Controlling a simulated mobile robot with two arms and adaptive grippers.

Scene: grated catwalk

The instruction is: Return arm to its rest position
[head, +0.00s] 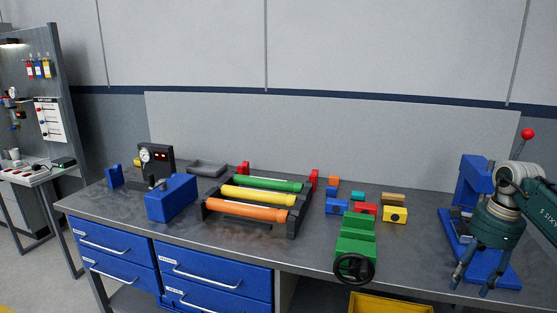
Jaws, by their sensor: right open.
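My right gripper (474,277) hangs at the right end of the workbench, fingers pointing down. Its two fingers are spread apart with nothing between them. It is in front of a blue press (472,185) with a red-knobbed lever and hides part of the press base. My right arm (541,205) comes in from the right edge. I cannot tell whether the fingertips touch anything. My left gripper is not in view.
The grey workbench (400,262) holds a black rack (297,216) with green, yellow and orange tubes, a green vise (356,240) with a black handwheel, several small coloured blocks, and a blue box (171,198). A yellow bin (388,304) sits below the front edge.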

